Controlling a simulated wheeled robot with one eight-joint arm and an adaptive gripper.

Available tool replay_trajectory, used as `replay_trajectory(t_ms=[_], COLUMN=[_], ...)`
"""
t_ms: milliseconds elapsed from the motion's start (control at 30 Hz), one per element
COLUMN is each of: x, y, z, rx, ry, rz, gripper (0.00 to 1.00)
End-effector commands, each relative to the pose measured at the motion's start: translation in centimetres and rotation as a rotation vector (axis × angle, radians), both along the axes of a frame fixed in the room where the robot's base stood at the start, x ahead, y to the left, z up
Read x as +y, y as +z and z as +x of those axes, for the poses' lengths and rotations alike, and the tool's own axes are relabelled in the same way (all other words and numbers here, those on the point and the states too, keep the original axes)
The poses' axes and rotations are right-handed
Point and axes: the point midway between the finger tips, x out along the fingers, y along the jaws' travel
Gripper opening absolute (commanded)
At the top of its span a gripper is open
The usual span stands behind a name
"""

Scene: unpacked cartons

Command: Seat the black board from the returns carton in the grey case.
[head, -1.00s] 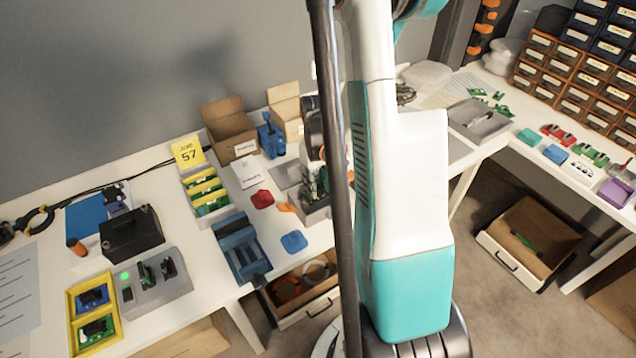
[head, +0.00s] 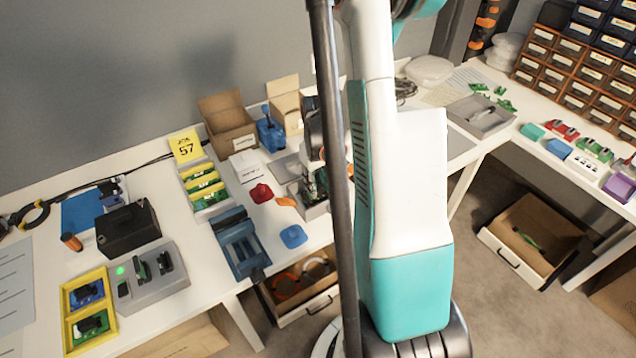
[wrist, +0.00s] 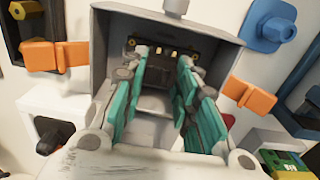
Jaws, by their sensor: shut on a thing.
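In the wrist view my gripper (wrist: 163,60) has its teal fingers spread a little way apart, reaching into a grey case (wrist: 215,32). A dark piece with small yellow spots (wrist: 165,49) shows between the fingertips. It seems to be the black board, but most of it is hidden and I cannot tell whether it touches the case. In the head view the case (head: 316,211) stands near the table's front edge, with my gripper (head: 318,183) at it, largely hidden by my arm. Two brown cartons stand open at the back, left (head: 228,128) and right (head: 285,104); I cannot read which is for returns.
A red part (head: 261,193), a blue part (head: 293,236) and a blue vise-like fixture (head: 238,245) lie left of the case. Orange clips (wrist: 250,97) flank it in the wrist view. A blue tool (head: 270,133) stands by the cartons. An open drawer (head: 305,305) sits below the table edge.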

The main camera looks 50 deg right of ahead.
Motion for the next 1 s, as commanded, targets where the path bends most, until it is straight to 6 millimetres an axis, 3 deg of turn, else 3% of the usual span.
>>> replay_trajectory(t_ms=[467,500,567,1000], x=[0.0,0.0,0.0,0.0], y=[-1.4,-1.3,-1.2,-0.8], z=[0.0,0.0,0.0,0.0], rx=[0.0,0.0,0.0,0.0], ry=[0.0,0.0,0.0,0.0], rz=[0.0,0.0,0.0,0.0], gripper=[0.01,0.37,0.5,0.51])
